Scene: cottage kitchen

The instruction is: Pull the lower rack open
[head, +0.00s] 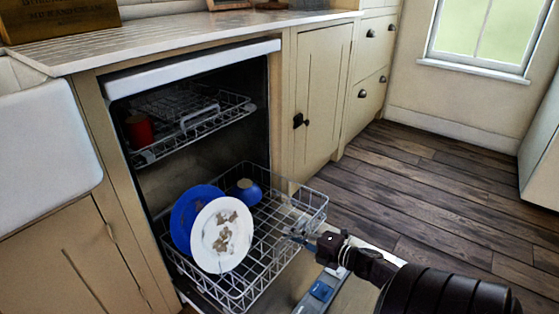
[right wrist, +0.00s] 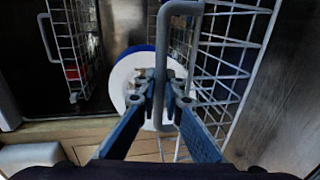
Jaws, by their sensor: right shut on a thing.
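The lower rack (head: 290,184) sticks part of the way out of the dishwasher, over its lowered door. It holds a white plate with brown stains (head: 222,235), a blue plate (head: 184,222) behind it and a blue bowl (head: 246,192) at the back right. My right gripper (head: 290,238) is at the rack's front side. In the right wrist view, its blue fingers (right wrist: 165,88) are shut on the grey handle (right wrist: 178,10) of the rack (right wrist: 235,70). The fingers and arm cover part of the handle and front wires in the head view. My left gripper does not show.
The upper rack (head: 195,120) is inside, with a red cup (head: 138,130). Cabinets (head: 320,90) stand at the right; the wooden floor (head: 440,190) beyond is clear.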

